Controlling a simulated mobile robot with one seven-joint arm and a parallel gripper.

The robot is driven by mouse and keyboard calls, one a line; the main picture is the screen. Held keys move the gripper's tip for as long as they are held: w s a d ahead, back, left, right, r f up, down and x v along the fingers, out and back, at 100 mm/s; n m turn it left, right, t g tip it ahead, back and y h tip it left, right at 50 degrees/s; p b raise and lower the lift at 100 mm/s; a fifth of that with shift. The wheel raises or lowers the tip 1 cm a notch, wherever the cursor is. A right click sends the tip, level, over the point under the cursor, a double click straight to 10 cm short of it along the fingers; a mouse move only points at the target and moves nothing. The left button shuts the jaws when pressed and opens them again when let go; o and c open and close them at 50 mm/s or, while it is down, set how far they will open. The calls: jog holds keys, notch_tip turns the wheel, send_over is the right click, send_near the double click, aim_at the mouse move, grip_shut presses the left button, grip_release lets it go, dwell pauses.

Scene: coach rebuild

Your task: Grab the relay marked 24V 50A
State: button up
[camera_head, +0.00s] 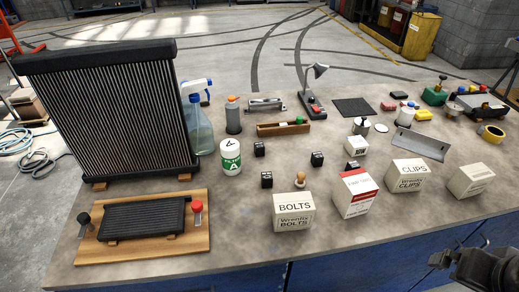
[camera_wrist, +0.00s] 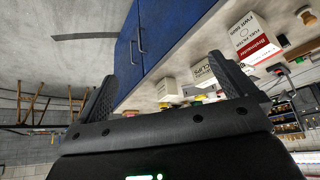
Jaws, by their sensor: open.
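Several small black cubes, which look like relays, stand on the bench in the head view: one at the back left (camera_head: 259,149), one at the front left (camera_head: 266,180), one in the middle (camera_head: 317,158) and one to the right (camera_head: 352,165), partly hidden behind a red and white box. Their markings are too small to read, so I cannot tell which is 24V 50A. My gripper (camera_head: 462,258) is at the lower right, off the bench's front edge and well apart from the cubes. In the wrist view my gripper (camera_wrist: 168,88) is open and empty.
A BOLTS box (camera_head: 293,212), the red and white box (camera_head: 355,192), a CLIPS box (camera_head: 408,176) and another box (camera_head: 470,180) line the front. A wooden knob (camera_head: 300,179) stands by the cubes. A white jar (camera_head: 231,157) and radiator (camera_head: 110,115) are left.

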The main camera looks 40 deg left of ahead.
jog(key=shift+c, duration=0.3)
jog(key=c, duration=0.9)
jog(key=shift+c, duration=0.2)
